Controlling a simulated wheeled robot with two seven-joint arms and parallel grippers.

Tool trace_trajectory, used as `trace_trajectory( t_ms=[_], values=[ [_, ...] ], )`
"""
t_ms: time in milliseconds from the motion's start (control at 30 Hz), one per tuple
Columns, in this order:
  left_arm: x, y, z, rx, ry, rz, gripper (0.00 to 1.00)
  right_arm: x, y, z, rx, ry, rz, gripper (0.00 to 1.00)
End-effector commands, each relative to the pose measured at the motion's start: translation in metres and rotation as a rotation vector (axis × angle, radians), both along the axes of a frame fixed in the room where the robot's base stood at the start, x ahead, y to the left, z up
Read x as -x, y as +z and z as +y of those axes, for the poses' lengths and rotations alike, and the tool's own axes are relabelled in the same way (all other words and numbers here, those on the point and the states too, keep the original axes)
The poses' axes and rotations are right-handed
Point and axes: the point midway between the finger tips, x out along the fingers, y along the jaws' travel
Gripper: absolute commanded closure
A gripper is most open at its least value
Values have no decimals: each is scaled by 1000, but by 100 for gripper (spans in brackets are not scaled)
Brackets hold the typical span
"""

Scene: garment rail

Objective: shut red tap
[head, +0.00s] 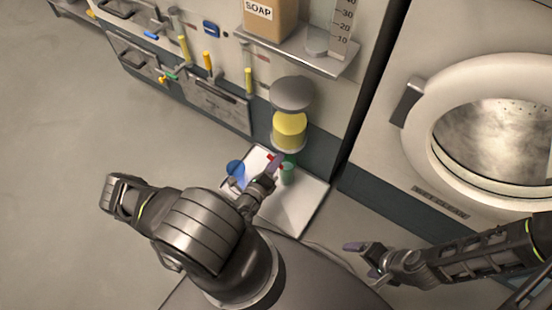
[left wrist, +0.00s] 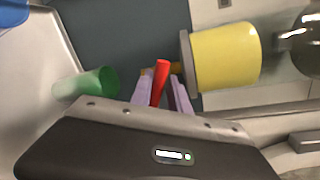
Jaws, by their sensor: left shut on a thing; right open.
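The red tap lever (left wrist: 159,82) stands between the fingers of my left gripper (left wrist: 163,92) in the left wrist view. That gripper is shut on it. The lever joins a brass spout beside a yellow container (left wrist: 225,57). In the head view the yellow container (head: 289,130) hangs on the wall panel, and my left gripper (head: 273,165) is just below it, with red bits showing beside the fingers. A green cup (head: 287,173) stands below the tap; it also shows in the left wrist view (left wrist: 88,83). My right gripper (head: 366,258) is open and empty at lower right.
A white tray (head: 308,205) lies under the cup, with a blue round thing (head: 235,168) at its left. A shelf (head: 300,52) with a soap box (head: 270,18) is above. A washer door (head: 490,125) is at right. Floor at left is clear.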

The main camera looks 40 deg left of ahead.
Motion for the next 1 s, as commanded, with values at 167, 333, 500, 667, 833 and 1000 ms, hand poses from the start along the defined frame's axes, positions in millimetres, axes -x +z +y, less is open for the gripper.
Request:
trace_trajectory(
  t_ms=[167,333,500,667,833,1000],
  values=[
    [0,0,-1,163,-3,-1,100,0,1,0,0,0,0,13],
    [0,0,0,305,-3,-4,100,0,0,0,0,0,0,13],
    [0,0,0,411,-3,-6,100,0,-2,0,0,0,0,13],
    [0,0,0,470,-4,-8,100,0,-2,0,0,0,0,13],
    [0,0,0,497,-3,-9,100,0,-2,0,0,0,0,13],
    [0,1,-1,502,-3,-9,100,0,-2,0,0,0,0,13]
  ],
)
